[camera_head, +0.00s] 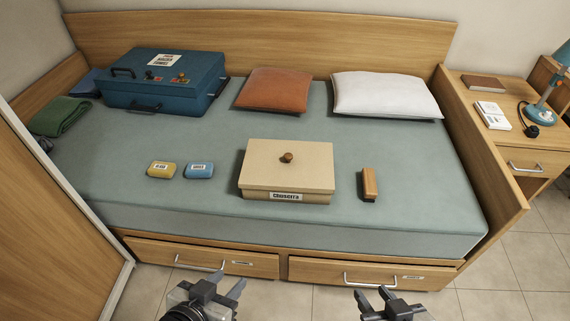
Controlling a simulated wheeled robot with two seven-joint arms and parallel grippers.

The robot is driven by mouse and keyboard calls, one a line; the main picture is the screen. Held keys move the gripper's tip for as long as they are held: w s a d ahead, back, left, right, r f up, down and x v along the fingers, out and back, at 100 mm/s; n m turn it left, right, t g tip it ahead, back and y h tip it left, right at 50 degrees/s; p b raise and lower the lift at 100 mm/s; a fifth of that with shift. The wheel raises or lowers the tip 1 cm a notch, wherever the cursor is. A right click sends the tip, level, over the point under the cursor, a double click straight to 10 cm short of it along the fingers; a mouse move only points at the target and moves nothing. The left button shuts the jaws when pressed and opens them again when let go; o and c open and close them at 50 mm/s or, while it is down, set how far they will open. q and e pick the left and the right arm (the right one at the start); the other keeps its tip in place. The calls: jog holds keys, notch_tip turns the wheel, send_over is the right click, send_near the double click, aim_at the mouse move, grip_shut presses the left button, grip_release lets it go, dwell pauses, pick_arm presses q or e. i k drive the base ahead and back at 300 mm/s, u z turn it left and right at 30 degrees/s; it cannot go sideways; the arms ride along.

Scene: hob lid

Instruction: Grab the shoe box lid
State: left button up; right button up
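A beige shoe box (285,197) with a label on its front stands on the bed, near the front edge and right of the middle. Its flat lid (260,165) lies on top and has a round brown knob (286,157). My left gripper (229,282) is at the bottom of the view, in front of the drawers, with its fingers apart and nothing between them. My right gripper (370,295) is to its right, also with fingers apart and empty. Both are well apart from the box and lower in the picture.
Yellow (161,170) and blue (199,171) small packets lie left of the box. A blue suitcase (140,95), an orange cushion (273,90) and a white pillow (386,95) lie behind. The bed's front edge and drawers (200,258) face me.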

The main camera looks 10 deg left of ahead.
aim_at(274, 165)
jog(key=u, duration=0.6)
jog(key=i, duration=0.65)
jog(key=z, duration=1.65)
